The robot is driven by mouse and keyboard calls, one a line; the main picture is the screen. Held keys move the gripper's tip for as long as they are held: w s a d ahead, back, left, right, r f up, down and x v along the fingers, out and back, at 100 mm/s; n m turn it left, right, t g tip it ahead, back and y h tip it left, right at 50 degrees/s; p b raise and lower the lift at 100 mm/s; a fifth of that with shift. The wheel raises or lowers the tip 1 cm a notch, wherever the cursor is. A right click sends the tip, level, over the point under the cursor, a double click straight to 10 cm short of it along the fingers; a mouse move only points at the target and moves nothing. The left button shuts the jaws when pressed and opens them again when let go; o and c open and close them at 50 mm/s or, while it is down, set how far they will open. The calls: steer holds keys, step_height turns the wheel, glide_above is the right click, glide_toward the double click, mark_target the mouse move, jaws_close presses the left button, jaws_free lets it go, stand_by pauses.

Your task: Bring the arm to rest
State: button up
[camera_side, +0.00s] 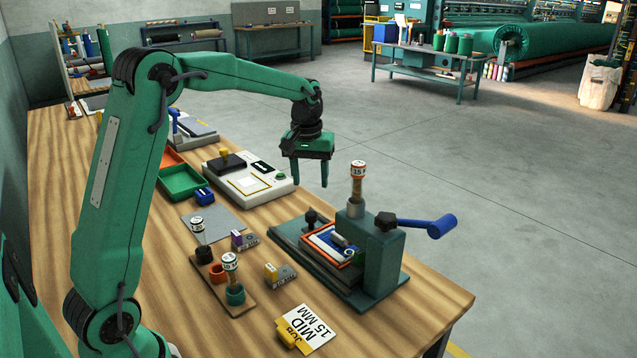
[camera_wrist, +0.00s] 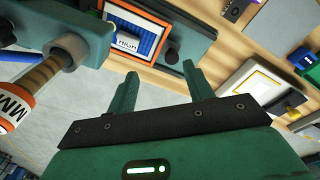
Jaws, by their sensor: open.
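My gripper (camera_side: 309,178) hangs from my raised arm, fingers pointing down, apart and empty, above and behind the green press (camera_side: 385,262). In the wrist view the two fingers (camera_wrist: 161,78) stand apart with nothing between them. The press has a blue-handled lever (camera_side: 432,225) out to the right, and a brass-coloured post (camera_side: 356,190) with a white and red labelled cap on top. The post also shows close by at the left of the wrist view (camera_wrist: 32,82). An orange-rimmed frame with a blue inside (camera_side: 335,245) sits in the press; the wrist view shows it too (camera_wrist: 140,35).
A white device (camera_side: 250,182) with a green button, a green tray (camera_side: 182,182), a wooden holder (camera_side: 240,300) with labelled pieces, small blocks (camera_side: 281,273) and a job card reading "MID 15 MM" (camera_side: 308,327) are on the wooden bench. Open floor (camera_side: 500,180) lies right of the bench.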

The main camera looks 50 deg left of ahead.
steer(key=s+d+r+m+t, duration=0.1)
steer(key=s+d+r+m, duration=0.1)
steer(key=s+d+r, duration=0.4)
steer(key=s+d+m+t, duration=0.1)
steer(key=s+d+m, duration=0.1)
steer(key=s, duration=0.8)
steer(key=s+d+f+m+t, duration=0.1)
steer(key=s+d+m+t, duration=0.1)
steer(key=s, duration=0.8)
steer(key=d+m, duration=0.1)
steer(key=d, duration=0.1)
steer(key=shift+d+f+t, duration=0.2)
steer(key=shift+d+t, duration=0.1)
